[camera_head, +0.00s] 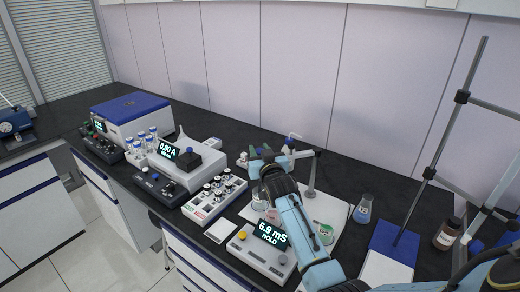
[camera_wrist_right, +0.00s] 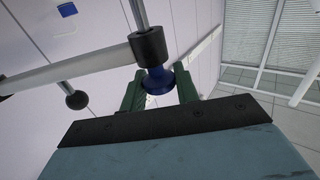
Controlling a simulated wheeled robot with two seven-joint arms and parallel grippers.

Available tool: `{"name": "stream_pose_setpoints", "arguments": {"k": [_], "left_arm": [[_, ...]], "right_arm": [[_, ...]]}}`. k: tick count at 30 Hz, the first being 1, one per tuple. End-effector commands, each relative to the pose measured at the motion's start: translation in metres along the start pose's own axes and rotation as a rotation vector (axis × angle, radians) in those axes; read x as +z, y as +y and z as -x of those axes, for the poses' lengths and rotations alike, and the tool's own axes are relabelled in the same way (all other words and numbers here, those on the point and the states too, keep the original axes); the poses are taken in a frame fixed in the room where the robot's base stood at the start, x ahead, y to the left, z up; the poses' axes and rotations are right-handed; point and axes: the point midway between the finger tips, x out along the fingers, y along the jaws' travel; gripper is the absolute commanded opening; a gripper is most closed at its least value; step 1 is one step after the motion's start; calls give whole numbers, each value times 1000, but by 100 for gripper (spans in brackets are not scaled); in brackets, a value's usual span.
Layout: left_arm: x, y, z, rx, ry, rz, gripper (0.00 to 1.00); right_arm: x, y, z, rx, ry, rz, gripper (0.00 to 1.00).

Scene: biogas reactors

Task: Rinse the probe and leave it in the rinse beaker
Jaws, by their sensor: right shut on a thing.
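My right gripper (camera_head: 262,162) is at the stand on the white mat, at the left end of the stand's arm. In the right wrist view its green fingers (camera_wrist_right: 160,92) stand either side of a blue part (camera_wrist_right: 158,80), which looks like the probe's head, and are shut on it. The blue part sits against a black collar (camera_wrist_right: 149,46) on the stand's grey arm. Glass beakers stand on the mat below, one (camera_head: 258,201) partly behind my arm and one with a green label (camera_head: 326,234). I cannot tell which is the rinse beaker. My left gripper is not in view.
The stand's post (camera_head: 311,176) rises right of my gripper. A meter (camera_head: 261,252) reads 6.9 mS HOLD. A vial rack (camera_head: 214,197) is on the left.

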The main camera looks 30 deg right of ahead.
Motion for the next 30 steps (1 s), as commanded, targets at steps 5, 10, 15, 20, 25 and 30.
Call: {"name": "stream_pose_setpoints", "arguments": {"k": [5, 10, 15, 20, 25, 30], "left_arm": [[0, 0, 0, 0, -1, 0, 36], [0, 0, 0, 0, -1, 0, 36], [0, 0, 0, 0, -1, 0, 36], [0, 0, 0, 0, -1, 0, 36], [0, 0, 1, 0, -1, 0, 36], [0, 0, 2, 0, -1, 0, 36]], "right_arm": [[7, 0, 1, 0, -13, 0, 0], [8, 0, 2, 0, -17, 0, 38], [6, 0, 1, 0, -12, 0, 52], [5, 0, 1, 0, -10, 0, 52], [5, 0, 7, 0, -10, 0, 52], [5, 0, 28, -1, -10, 0, 52]]}}
